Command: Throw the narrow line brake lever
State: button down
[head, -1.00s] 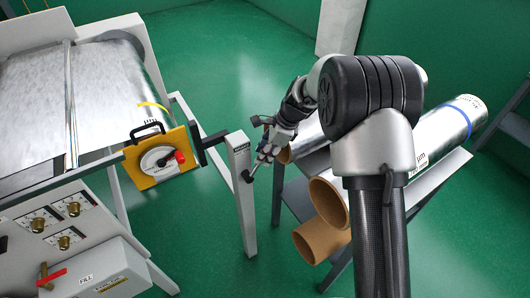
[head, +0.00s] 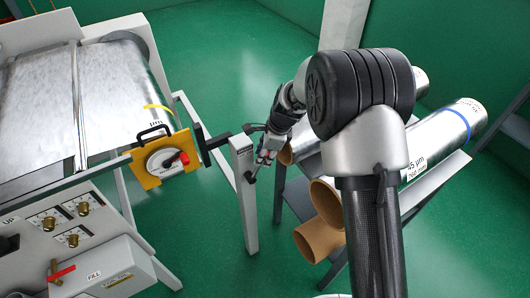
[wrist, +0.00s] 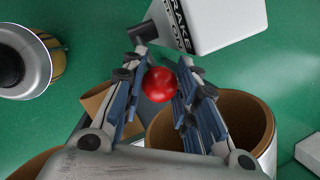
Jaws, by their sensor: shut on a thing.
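The brake lever's red ball knob (wrist: 160,84) sits between the two fingers of my gripper (wrist: 163,88) in the wrist view, and the fingers are shut on it. The white post (head: 243,190) stands upright, and the lever's dark pivot shows near its top. A label ending in "RAKE" is partly readable on the post (wrist: 215,22) in the wrist view. In the head view my gripper (head: 264,160) points down just right of the post top. The lever's rod is mostly hidden by the fingers.
A rack at the right holds brown-cored rolls (head: 325,200), close behind my gripper. A yellow plate (head: 150,178) with a red-handled dial is left of the post. A control panel (head: 62,225) and a red-handled lever (head: 62,274) are at the lower left. Green floor is open behind.

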jog(key=c, duration=1.2)
grip_release()
jog(key=v, duration=1.2)
jog(key=shift+s, duration=0.1)
